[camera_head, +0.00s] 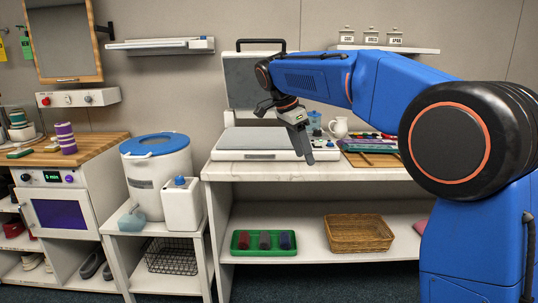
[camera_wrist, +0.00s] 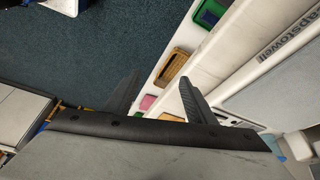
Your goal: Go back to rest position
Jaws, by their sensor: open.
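My gripper (camera_head: 305,147) hangs at the end of my blue arm, pointing down in front of the grey laptop-like device on the white counter. In the wrist view its two dark fingers (camera_wrist: 162,97) are spread apart. Nothing shows between them except the floor and shelf edge far below. The gripper is open and empty, apart from the counter things as far as I can see.
The white counter (camera_head: 225,172) holds the grey lidded device (camera_head: 232,139) and a white jug (camera_head: 338,127). Its lower shelf has a green tray (camera_head: 237,253) and a wicker basket (camera_head: 360,233). A white bucket with a blue lid (camera_head: 155,144) stands left. Dark carpet (camera_wrist: 100,45) is clear.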

